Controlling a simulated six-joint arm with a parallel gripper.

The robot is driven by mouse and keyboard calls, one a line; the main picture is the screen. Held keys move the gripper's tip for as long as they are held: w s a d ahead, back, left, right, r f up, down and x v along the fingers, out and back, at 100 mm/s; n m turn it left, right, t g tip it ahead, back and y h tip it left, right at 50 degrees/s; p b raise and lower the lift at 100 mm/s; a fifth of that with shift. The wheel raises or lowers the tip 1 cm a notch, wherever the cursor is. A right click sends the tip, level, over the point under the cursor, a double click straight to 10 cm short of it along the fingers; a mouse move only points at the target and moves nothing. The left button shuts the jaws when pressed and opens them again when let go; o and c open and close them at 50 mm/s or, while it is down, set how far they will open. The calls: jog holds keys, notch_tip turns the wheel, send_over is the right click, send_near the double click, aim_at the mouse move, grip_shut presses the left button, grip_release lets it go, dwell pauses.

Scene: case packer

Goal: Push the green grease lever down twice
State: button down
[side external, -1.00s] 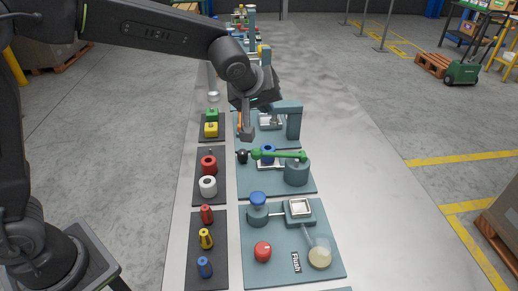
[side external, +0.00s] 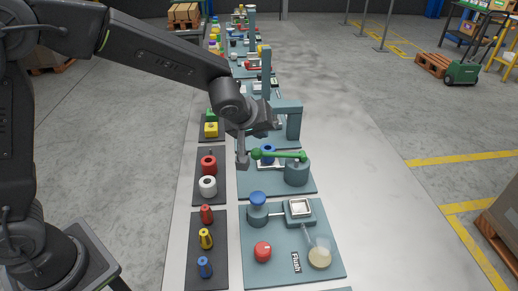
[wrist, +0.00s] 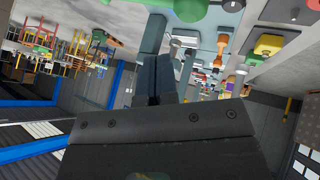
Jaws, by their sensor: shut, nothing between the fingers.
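The green lever (side external: 281,155) lies roughly level in the side view, with a round green knob at its left end. Its right end meets a blue-grey cylindrical post (side external: 297,174). A blue ring-shaped part (side external: 268,151) sits behind the lever. My gripper (side external: 242,162) is shut and empty, pointing down just left of the green knob. I cannot tell whether it touches the lever. In the wrist view my shut fingers (wrist: 158,82) show, and a rounded green thing (wrist: 190,8) is cut off at the top edge.
Nearer stands a plate (side external: 325,270) with a blue-capped post (side external: 258,205), a red button (side external: 263,251) and a "Flush" label. Dark trays at left hold red and white rings (side external: 208,186) and small coloured pegs (side external: 205,240). A blue-grey frame (side external: 293,122) stands behind the lever. The bench's right side is clear.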

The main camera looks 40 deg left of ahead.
aim_at(257, 149)
jog(key=shift+s+a+f, duration=0.1)
jog(key=shift+s+f, duration=0.05)
jog(key=shift+f, duration=0.65)
jog(key=shift+f, duration=0.1)
dwell(1.4)
jog(key=shift+f, duration=0.3)
jog(key=shift+s+a+f, duration=0.1)
jog(key=shift+f, duration=0.6)
jog(key=shift+s+a+f, duration=0.1)
jog(key=shift+f, duration=0.55)
dwell(1.6)
jog(key=shift+r, duration=0.1)
jog(key=shift+w+d+r, duration=0.1)
jog(key=shift+r, duration=0.75)
jog(key=shift+w+d+r, duration=0.1)
jog(key=shift+r, duration=0.75)
jog(key=shift+w+d+r, duration=0.15)
jog(key=shift+r, duration=1.1)
jog(key=shift+w+d+r, duration=0.15)
jog(key=shift+r, duration=1.1)
